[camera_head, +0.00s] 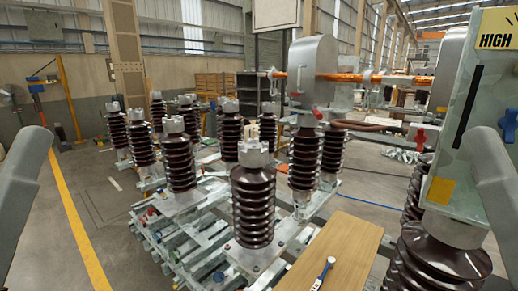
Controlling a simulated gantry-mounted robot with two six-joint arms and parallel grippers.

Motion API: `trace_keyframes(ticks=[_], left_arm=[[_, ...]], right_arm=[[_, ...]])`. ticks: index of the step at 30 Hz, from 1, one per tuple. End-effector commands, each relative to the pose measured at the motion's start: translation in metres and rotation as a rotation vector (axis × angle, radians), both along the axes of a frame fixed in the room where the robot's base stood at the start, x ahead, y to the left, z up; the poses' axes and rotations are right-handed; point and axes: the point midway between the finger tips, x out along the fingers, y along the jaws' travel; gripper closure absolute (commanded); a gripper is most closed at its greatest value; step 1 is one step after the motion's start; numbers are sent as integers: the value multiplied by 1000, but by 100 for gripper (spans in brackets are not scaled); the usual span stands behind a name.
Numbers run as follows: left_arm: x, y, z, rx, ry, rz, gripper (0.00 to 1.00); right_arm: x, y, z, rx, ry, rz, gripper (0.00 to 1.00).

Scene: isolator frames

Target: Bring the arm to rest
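Part of my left arm (22,190) shows at the left edge as a grey link. Part of my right arm (497,185) shows at the right edge, in front of the pale green cabinet. Neither gripper can be seen; both are outside the picture. A wooden board (337,255) lies at the bottom right of centre. A small tool with a dark and white handle (323,273) rests on the board.
Several brown ribbed insulators (253,205) stand upright on metal frames (190,245) in the middle. A cabinet marked HIGH (470,130) stands at the right above another insulator (437,262). Open floor with a yellow line (80,232) lies at the left.

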Motion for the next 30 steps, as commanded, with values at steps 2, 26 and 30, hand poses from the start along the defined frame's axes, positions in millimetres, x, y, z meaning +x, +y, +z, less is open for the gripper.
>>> trace_keyframes(ticks=[2, 26, 30], left_arm=[[0, 0, 56, 0, 0, 0, 50], [0, 0, 294, 0, 1, 0, 50], [0, 0, 293, 0, 1, 0, 50]], right_arm=[[0, 0, 56, -1, -1, 1, 44], [0, 0, 294, -2, 0, 1, 44], [0, 0, 293, -2, -1, 1, 44]])
